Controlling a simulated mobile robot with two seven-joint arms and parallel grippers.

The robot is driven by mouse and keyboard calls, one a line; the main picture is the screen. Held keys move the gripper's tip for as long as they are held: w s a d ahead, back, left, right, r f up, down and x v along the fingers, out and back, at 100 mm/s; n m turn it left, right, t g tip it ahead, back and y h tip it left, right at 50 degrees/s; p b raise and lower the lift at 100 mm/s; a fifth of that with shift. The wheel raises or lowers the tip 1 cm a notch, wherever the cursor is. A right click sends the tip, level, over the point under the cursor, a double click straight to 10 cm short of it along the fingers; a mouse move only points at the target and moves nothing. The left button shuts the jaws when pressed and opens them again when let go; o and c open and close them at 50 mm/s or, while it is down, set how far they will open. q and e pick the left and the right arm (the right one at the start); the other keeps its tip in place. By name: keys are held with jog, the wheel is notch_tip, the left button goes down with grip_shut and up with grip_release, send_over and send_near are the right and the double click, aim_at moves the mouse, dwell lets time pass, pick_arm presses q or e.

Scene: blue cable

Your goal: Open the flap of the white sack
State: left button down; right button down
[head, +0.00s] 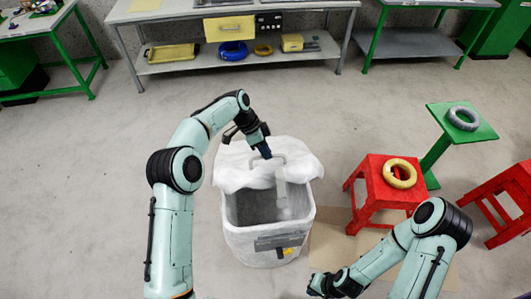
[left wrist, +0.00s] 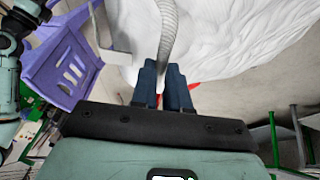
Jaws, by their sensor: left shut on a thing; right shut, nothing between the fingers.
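The white sack (head: 262,243) stands on the floor in the middle of the head view. Its flap (head: 232,178) is lifted towards the back, and the grey, empty-looking inside shows below it. My left gripper (head: 266,154) is above the flap, shut on its grey handle (head: 281,172). In the left wrist view the blue fingers (left wrist: 163,88) are closed around the ribbed grey handle (left wrist: 168,35), with the white flap cloth (left wrist: 235,35) behind. My right gripper (head: 317,285) is shut and empty, low at the front, right of the sack and apart from it.
A red stool (head: 375,183) with a yellow cable coil (head: 400,183) stands right of the sack. A green stand (head: 465,128) holds a grey coil (head: 463,113). A grey workbench (head: 150,70) is at the back.

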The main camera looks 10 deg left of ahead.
pick_arm(q)
jog(key=shift+w+a+f, duration=0.3)
jog(key=shift+a+f, duration=0.2)
jog(key=shift+f, duration=0.05)
pick_arm(e)
jog(key=shift+s, duration=0.1)
pick_arm(q)
jog(key=c, duration=1.1)
grip_release()
jog(key=shift+w+f, duration=0.1)
jog(key=shift+w, duration=0.05)
jog(key=shift+w+f, duration=0.1)
jog(key=shift+w, duration=0.3)
jog(key=shift+s+d, duration=0.1)
pick_arm(e)
jog(key=shift+w+f, duration=0.1)
jog(key=shift+w, duration=0.25)
pick_arm(q)
jog(key=shift+s, duration=0.1)
jog(key=shift+r, duration=0.25)
